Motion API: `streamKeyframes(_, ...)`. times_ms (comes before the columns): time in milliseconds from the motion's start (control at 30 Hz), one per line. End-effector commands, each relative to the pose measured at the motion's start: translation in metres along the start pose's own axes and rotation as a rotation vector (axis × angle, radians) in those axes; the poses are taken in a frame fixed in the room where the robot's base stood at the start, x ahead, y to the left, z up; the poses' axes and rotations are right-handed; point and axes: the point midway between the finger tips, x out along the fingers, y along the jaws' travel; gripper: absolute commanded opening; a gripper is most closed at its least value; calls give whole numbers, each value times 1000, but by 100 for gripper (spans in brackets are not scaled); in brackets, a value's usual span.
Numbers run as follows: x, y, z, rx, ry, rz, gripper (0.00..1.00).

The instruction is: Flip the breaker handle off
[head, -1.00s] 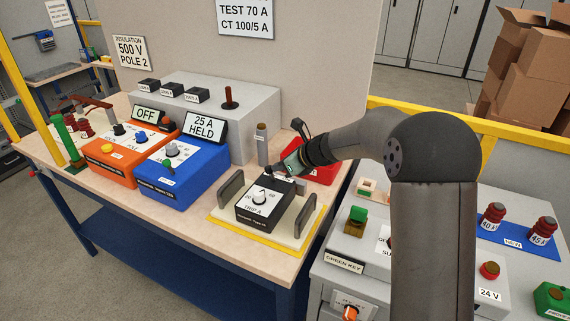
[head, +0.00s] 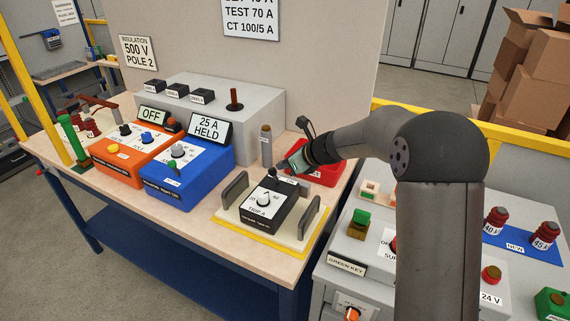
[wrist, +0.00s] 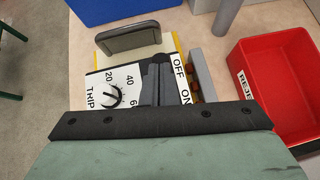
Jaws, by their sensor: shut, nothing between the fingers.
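The breaker (head: 287,205) is a black box with a white face and a TRIP A dial (head: 264,199), on a cream base with a yellow edge. Its dial and face also show in the wrist view (wrist: 112,97). The black breaker handle (wrist: 160,59) is beside the OFF label (wrist: 179,65), at the OFF end of the strip; the ON label (wrist: 184,91) is nearer my wrist. My gripper (wrist: 158,82) is shut and empty, its grey fingers over the breaker face close to the handle. I cannot tell if they touch it. In the head view my gripper (head: 280,172) partly hides that end.
Grey upright plates (head: 235,190) flank the breaker. A red tray (wrist: 285,95) lies to the right, and a grey post (head: 266,147) stands behind. A blue unit (head: 185,178) reading 25 A HELD stands to the left, beside an orange one (head: 118,168).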

Motion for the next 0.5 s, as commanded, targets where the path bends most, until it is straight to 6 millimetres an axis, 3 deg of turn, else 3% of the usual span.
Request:
streamKeyframes(267, -21, 2, 19, 0, 0, 0, 0)
streamKeyframes(500, -58, 7, 50, -2, 0, 0, 0)
